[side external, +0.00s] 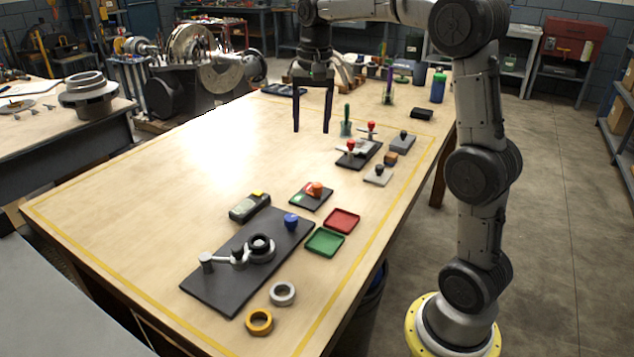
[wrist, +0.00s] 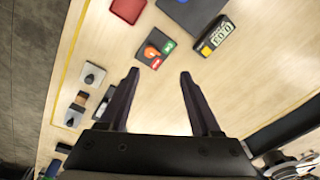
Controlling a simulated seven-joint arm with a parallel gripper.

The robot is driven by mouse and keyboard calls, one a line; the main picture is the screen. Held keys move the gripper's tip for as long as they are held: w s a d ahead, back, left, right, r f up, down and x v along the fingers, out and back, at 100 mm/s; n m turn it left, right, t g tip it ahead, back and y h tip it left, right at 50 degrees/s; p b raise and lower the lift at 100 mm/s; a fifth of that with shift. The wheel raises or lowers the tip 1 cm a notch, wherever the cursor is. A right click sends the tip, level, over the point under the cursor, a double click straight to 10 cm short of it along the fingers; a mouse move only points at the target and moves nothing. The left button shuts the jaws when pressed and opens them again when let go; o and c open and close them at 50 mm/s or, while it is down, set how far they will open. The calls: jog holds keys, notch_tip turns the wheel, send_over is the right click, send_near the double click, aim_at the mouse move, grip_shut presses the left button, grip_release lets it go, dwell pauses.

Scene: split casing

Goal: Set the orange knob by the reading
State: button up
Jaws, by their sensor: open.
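The orange knob (side external: 318,187) sits on a small dark plate (side external: 304,203) in the middle of the table. The wrist view shows the knob (wrist: 150,52) between a green patch (wrist: 168,46) and a red patch (wrist: 155,63). A handheld meter (side external: 249,207) lies beside the plate. Its lit display shows in the wrist view (wrist: 220,34), but the digits are too small to read surely. My gripper (side external: 311,131) is open and empty, high above the table and behind the knob plate. Its fingers (wrist: 160,73) point down, with nothing between them.
A large dark plate (side external: 220,282) with a blue knob (side external: 291,221) lies in front. Red (side external: 342,220) and green (side external: 325,242) trays are to the right. Small fixtures with red-topped handles (side external: 351,146) stand behind. The table's left side is clear.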

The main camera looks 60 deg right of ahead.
jog(key=g, duration=0.1)
send_over(317, 184)
notch_tip(317, 184, down, 4)
jog(key=shift+m, duration=0.4)
notch_tip(317, 184, down, 14)
jog(key=shift+a, duration=0.15)
grip_shut()
